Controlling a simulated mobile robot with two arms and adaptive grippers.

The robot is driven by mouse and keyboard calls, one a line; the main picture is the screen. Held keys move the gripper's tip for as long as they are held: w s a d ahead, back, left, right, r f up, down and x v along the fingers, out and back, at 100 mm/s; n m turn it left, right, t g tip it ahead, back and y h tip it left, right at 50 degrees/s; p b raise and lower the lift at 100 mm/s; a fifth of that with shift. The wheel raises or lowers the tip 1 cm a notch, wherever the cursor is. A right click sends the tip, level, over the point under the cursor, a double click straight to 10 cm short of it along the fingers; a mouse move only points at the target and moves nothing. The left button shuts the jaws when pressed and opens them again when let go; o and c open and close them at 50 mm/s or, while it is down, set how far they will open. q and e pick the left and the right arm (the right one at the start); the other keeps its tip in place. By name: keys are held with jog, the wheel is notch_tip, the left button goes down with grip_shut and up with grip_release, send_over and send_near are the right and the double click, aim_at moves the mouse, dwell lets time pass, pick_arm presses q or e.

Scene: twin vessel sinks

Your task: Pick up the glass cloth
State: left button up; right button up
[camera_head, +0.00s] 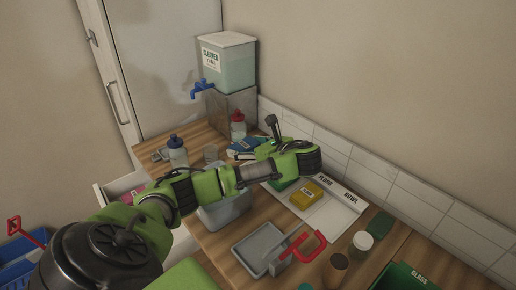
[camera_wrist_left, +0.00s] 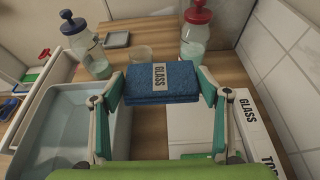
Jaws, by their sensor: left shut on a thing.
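The glass cloth (camera_head: 243,145) is a folded blue cloth at the back of the counter in the head view. It also shows in the left wrist view (camera_wrist_left: 162,82), with a white GLASS label facing me. My left gripper (camera_head: 259,149) reaches over the counter from the left, its fingers on the two sides of the cloth. It is shut on the cloth. I cannot tell whether the cloth is clear of the surface beneath. My right gripper is not in view.
A white labelled tray (camera_head: 340,218) holds a yellow FLOOR cloth (camera_head: 306,195). A grey basin (camera_wrist_left: 62,125) is left of the cloth. A blue-capped bottle (camera_wrist_left: 85,45), a red-capped bottle (camera_wrist_left: 195,32) and a clear cup (camera_wrist_left: 141,55) stand behind. The cleaner tank (camera_head: 228,65) stands at the back.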

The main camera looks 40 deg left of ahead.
aim_at(234, 146)
pick_arm(q)
jog(key=s+p, duration=0.1)
jog(key=s+r+p, duration=0.1)
jog(key=s, duration=0.1)
jog(key=s+a+r+p, duration=0.1)
jog(key=shift+s+r, duration=0.2)
jog(key=shift+s, duration=0.1)
jog(key=shift+s+a+r+p, duration=0.1)
jog(key=shift+s+r+p, duration=0.05)
jog(key=shift+s+p, duration=0.25)
jog(key=shift+s+a+r+p, duration=0.1)
jog(key=shift+s+p, duration=0.2)
jog(key=shift+s, duration=0.15)
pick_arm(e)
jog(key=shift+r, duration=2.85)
